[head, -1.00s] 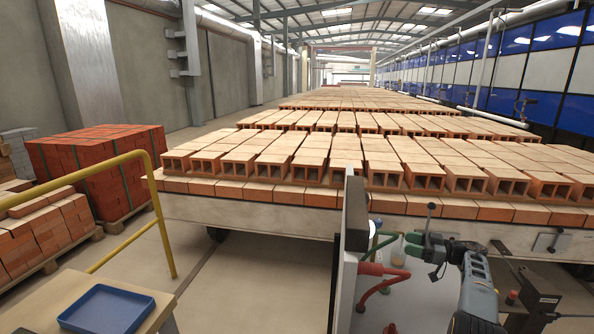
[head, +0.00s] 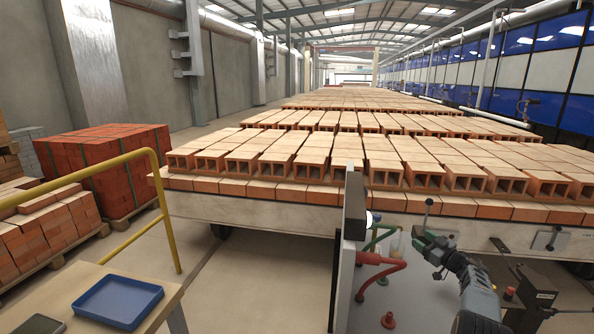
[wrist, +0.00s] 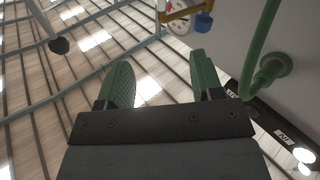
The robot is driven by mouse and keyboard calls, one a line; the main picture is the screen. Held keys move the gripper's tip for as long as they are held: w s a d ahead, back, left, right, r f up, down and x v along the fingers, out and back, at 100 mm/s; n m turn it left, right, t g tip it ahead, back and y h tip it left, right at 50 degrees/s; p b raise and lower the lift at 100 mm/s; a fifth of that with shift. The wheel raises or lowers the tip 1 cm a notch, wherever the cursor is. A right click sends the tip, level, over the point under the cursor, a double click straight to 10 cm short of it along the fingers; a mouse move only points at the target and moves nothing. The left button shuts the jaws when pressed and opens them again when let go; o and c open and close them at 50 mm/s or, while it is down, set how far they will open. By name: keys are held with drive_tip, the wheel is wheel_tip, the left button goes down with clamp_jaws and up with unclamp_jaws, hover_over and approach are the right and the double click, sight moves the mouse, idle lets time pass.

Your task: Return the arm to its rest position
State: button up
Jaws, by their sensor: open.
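My gripper (head: 418,243) is at the lower right of the head view, in front of the kiln car's side and just right of the grey upright panel (head: 353,215). My arm is bent up from the bottom edge. In the wrist view my gripper (wrist: 162,80) shows two green finger pads, apart with nothing between them. The wrist camera looks up at the roof.
A black-knobbed lever (head: 428,205) stands close above my gripper. Red and green pipes (head: 385,275) run to its left. In the wrist view a dial gauge (wrist: 177,18) and green pipe (wrist: 262,45) are near. Hollow bricks (head: 290,150) cover the car. A blue tray (head: 118,300) lies left.

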drive_tip(key=d+m+g+h, duration=0.1)
drive_tip(key=d+m+h, duration=0.5)
drive_tip(key=h, duration=0.5)
drive_tip(key=s+a+m+g+h+p, duration=0.15)
drive_tip(key=s+a+m+g, duration=0.25)
drive_tip(key=s+a+g, duration=0.55)
drive_tip(key=s+a+r+n+y, duration=0.1)
drive_tip(key=s+a+r, duration=0.2)
drive_tip(key=s+a, duration=0.5)
drive_tip(key=s+a+r+g+y+p, duration=0.1)
drive_tip(key=s+a+r+y, duration=0.1)
drive_tip(key=s+a, duration=0.7)
drive_tip(key=s+a+r+n+g+y, duration=0.1)
drive_tip(key=s+a+r, duration=0.3)
drive_tip(key=s, duration=1.3)
drive_tip(key=shift+a+n, duration=0.3)
drive_tip(key=shift+a, duration=2)
